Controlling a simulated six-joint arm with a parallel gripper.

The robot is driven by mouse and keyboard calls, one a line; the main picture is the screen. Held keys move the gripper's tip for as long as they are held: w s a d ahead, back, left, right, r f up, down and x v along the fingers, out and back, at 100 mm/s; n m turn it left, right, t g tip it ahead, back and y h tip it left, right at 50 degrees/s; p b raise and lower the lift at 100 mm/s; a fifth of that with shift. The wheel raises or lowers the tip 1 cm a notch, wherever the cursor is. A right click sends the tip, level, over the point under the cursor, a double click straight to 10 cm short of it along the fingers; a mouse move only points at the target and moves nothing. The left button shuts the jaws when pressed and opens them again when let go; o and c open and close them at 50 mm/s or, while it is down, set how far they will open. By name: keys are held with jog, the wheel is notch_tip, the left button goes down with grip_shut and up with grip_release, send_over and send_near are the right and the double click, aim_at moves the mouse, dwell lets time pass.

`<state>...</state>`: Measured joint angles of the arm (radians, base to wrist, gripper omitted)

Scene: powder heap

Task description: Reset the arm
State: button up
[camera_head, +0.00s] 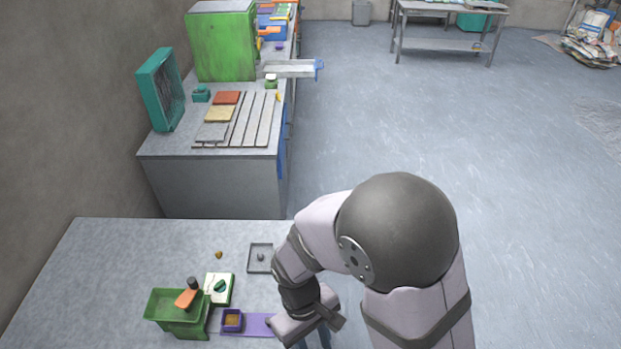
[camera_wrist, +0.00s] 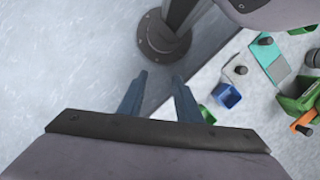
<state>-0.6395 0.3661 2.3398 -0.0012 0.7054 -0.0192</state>
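My gripper (camera_wrist: 160,76) shows its two blue-grey fingers spread apart in the wrist view, with nothing between them. The fingers are over the floor beside the table edge and my own round base. In the head view my gripper (camera_head: 318,338) is low in the picture, right of the purple strip, its fingertips cut off by the lower edge. My arm is bent and hides part of the table's right side.
The near table (camera_head: 110,265) holds a green bin (camera_head: 172,312) with an orange-handled tool (camera_head: 187,298), a purple box (camera_head: 232,320) with brown contents, a white-and-green block (camera_head: 219,289), a grey tray (camera_head: 260,257) and a small brown piece (camera_head: 219,254). The table's back left is clear.

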jog(key=w+d+r+m+t+y, duration=0.1)
jog(key=d+r+m, duration=0.2)
jog(key=d, duration=0.4)
jog(key=w+d+r+m+t+b, duration=0.1)
jog(key=w+d+r+m, duration=0.1)
jog(key=d, duration=0.5)
jog(key=shift+w+r+m+y, duration=0.35)
jog(key=shift+r+m, duration=0.3)
jog(key=shift+m, duration=0.65)
jog(key=shift+s, duration=0.1)
